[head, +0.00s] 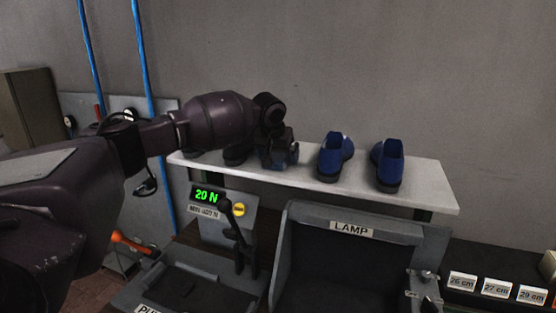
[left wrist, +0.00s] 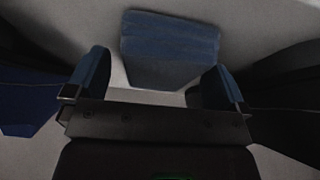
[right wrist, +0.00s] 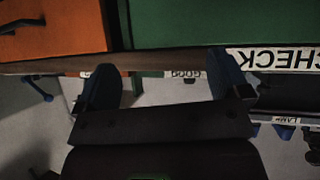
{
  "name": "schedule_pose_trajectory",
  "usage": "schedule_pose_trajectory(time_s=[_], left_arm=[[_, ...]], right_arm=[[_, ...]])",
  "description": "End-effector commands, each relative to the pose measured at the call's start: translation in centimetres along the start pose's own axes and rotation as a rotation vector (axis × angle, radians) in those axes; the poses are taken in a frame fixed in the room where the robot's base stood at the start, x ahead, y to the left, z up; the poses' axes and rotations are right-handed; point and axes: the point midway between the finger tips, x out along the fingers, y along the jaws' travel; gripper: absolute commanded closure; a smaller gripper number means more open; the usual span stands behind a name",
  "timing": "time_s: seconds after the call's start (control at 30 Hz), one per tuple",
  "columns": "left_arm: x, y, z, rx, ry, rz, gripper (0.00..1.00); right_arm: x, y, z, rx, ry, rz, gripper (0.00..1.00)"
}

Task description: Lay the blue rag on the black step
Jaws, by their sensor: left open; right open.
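A folded blue cloth block, which looks like the blue rag (left wrist: 170,48), lies on a pale surface in the left wrist view. It sits between and just beyond the spread fingers of my left gripper (head: 280,156), with gaps on both sides. In the head view that gripper is over the white shelf, and I cannot separate the rag from its bluish fingertips. My right gripper (right wrist: 165,85) is open and empty in the right wrist view; it is outside the head view. I cannot tell with certainty which dark surface is the black step.
Blue shoes (head: 334,158) stand on the white shelf (head: 420,189) right of my left gripper; dark shoes are partly hidden behind my arm. Below are a "20 N" display (head: 206,195), a lever (head: 238,235) and a "LAMP" box (head: 350,230). Orange (right wrist: 60,35) and green (right wrist: 200,25) panels face my right gripper.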

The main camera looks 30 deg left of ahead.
Motion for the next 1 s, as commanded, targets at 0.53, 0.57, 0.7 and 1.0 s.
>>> schedule_pose_trajectory(time_s=[0.53, 0.57, 0.7, 1.0], left_arm=[[0.14, 0.0, 0.06, 0.0, 0.0, 0.0, 0.21], [0.14, 0.0, 0.06, 0.0, 0.0, 0.0, 0.26], [0.14, 0.01, 0.06, 0.0, 0.0, 0.0, 0.47], [0.03, 0.01, 0.0, 0.0, 0.001, 0.0, 0.53]], right_arm=[[-0.02, -0.01, -0.01, 0.0, 0.0, 0.0, 0.05], [-0.02, -0.01, -0.01, 0.0, 0.0, 0.0, 0.05], [-0.02, -0.01, -0.01, 0.0, 0.0, 0.0, 0.05], [-0.02, 0.0, 0.0, 0.0, 0.0, 0.0, 0.05]])
